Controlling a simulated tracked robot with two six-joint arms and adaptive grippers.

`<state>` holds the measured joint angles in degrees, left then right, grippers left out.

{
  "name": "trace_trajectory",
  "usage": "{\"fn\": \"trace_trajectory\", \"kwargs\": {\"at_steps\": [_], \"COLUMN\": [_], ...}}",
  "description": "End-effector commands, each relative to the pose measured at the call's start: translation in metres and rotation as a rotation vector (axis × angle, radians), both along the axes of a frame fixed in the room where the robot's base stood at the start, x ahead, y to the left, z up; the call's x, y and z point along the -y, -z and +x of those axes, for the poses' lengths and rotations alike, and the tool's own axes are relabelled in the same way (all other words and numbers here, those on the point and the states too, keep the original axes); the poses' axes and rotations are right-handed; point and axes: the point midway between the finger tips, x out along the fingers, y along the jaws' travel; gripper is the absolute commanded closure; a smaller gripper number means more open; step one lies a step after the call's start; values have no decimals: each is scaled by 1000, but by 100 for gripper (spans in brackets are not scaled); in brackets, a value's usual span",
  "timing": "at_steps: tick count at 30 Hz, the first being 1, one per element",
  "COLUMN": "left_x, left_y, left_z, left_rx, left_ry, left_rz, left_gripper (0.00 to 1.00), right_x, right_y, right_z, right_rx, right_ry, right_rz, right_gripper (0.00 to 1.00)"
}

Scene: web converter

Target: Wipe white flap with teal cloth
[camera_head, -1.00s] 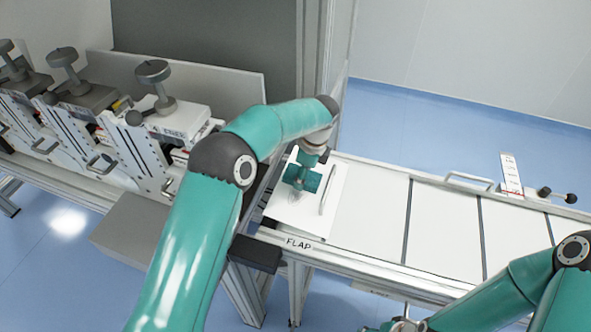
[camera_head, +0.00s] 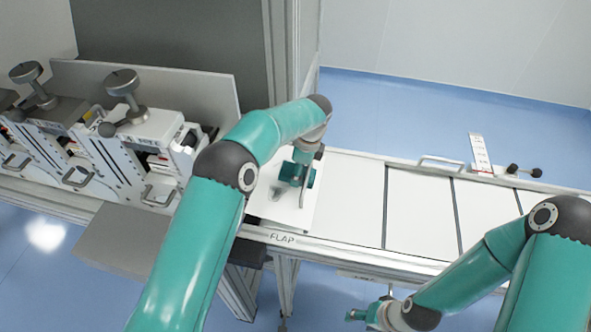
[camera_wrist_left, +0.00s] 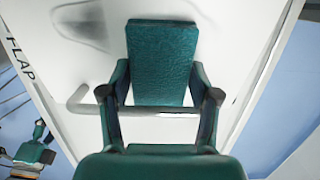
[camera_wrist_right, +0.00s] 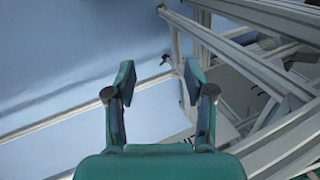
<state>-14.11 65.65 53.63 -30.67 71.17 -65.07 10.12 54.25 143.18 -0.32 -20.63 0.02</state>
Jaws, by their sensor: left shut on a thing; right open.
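The white flap (camera_head: 262,208) lies at the left end of the white conveyor table, with the word FLAP on the front rail. My left gripper (camera_head: 304,178) is over the flap at its handle, shut on the teal cloth (camera_wrist_left: 160,62). In the left wrist view the cloth is a flat teal pad between the fingers, and the metal handle (camera_wrist_left: 84,101) crosses in front of it. Whether the cloth touches the flap is unclear. A grey smear (camera_wrist_left: 92,24) shows on the flap beside the cloth. My right gripper (camera_wrist_right: 157,88) is open and empty, low in front of the table.
White panels (camera_head: 420,205) with dark seams run right of the flap. A second handle (camera_head: 441,162) and a labelled upright plate (camera_head: 480,155) stand on the far rail. Machine units with grey knobs (camera_head: 122,82) stand at the left. Blue floor lies beyond.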

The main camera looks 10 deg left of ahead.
Motion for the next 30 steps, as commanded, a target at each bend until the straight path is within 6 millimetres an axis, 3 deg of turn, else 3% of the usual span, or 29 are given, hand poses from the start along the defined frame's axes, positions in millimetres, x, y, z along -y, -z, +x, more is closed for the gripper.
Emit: {"fn": "trace_trajectory", "kwargs": {"at_steps": [1,6,30], "left_x": [0,0,-43], "left_y": [-3,0,-3], "left_z": [4,11,13], "left_rx": [-1,0,-2], "left_ry": [-1,0,-2], "left_rz": [0,0,2], "left_gripper": [66,66,66], "right_x": [0,0,0], "right_y": [-9,-16,-15], "right_z": [0,0,0], "right_rx": [0,0,0], "right_ry": [0,0,0], "right_rz": [0,0,0], "right_gripper": [46,46,46]}}
